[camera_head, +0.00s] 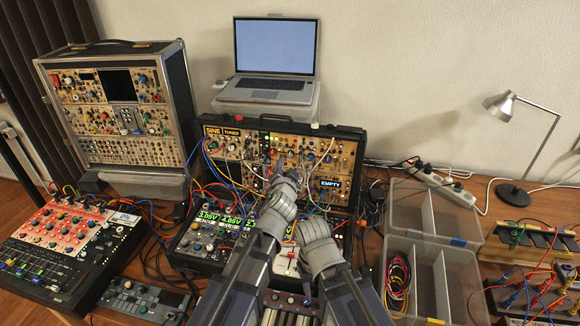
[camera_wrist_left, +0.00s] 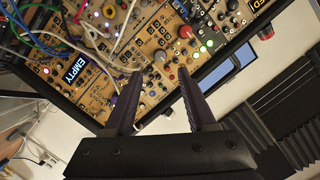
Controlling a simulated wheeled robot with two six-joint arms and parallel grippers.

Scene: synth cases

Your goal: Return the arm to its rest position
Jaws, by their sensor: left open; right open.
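My left gripper (camera_head: 281,163) is raised in front of the open synth case (camera_head: 349,150) in the middle of the head view. In the left wrist view, its two dark fingers (camera_wrist_left: 160,77) are apart with nothing between them, and the case's patched panel lies beyond the tips. I cannot tell whether the tips touch the panel. My right gripper (camera_head: 307,288) is lower, close above the keyboard at the front, and partly hidden by its own wrist. No held object shows in it.
Patch cables hang around the case. A laptop (camera_head: 275,50) stands behind it. A tall synth case (camera_head: 120,120) and a red-topped mixer (camera_head: 65,240) are at left. Clear bins (camera_head: 430,215), a power strip (camera_head: 440,187) and a desk lamp (camera_head: 513,194) are at right.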

